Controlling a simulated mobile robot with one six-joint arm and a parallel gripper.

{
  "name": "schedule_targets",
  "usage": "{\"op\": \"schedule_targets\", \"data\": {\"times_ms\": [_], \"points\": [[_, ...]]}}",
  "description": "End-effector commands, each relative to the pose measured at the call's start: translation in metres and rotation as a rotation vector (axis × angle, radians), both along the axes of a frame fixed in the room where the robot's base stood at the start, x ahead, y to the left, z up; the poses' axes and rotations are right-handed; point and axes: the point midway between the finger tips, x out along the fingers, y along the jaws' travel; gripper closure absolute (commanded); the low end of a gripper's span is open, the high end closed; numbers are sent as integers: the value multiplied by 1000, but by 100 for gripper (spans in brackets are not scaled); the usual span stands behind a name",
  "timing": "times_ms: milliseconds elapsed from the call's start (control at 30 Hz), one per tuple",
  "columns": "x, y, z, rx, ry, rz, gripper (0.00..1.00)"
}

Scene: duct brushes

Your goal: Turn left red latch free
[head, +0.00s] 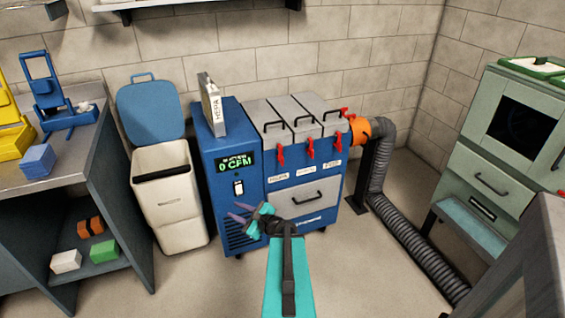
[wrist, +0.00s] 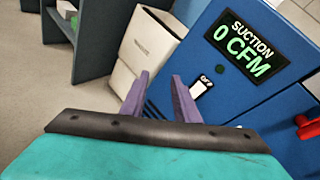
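A blue machine (head: 228,180) has three grey lidded compartments on top with a red latch on the front of each. The left red latch (head: 281,155) hangs below the left lid (head: 266,118). The middle red latch (head: 310,148) and right red latch (head: 336,143) are beside it. My gripper (head: 238,212) is low in front of the machine, left of and below the latches. In the wrist view its two purple fingers (wrist: 158,95) are apart with nothing between them. A red part (wrist: 305,127) shows at the wrist view's right edge; I cannot tell which latch it is.
The display (wrist: 242,48) reads 0 CFM, above a white switch (head: 238,187). A HEPA box (head: 212,105) stands on the machine. An open cream bin (head: 170,200) is to the left. An orange fitting and grey hose (head: 380,170) are at the right. Floor in front is clear.

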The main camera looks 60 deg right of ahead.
Motion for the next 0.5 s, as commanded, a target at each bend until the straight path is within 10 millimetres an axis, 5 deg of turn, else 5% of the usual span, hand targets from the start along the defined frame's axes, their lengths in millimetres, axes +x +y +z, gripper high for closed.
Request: {"op": "schedule_targets", "data": {"times_ms": [100, 300, 500], "points": [[-30, -56, 23, 72, -93, -159, 72], [-88, -133, 60, 188, -257, -389, 72], [-133, -177, 83, 257, -373, -525, 72]]}}
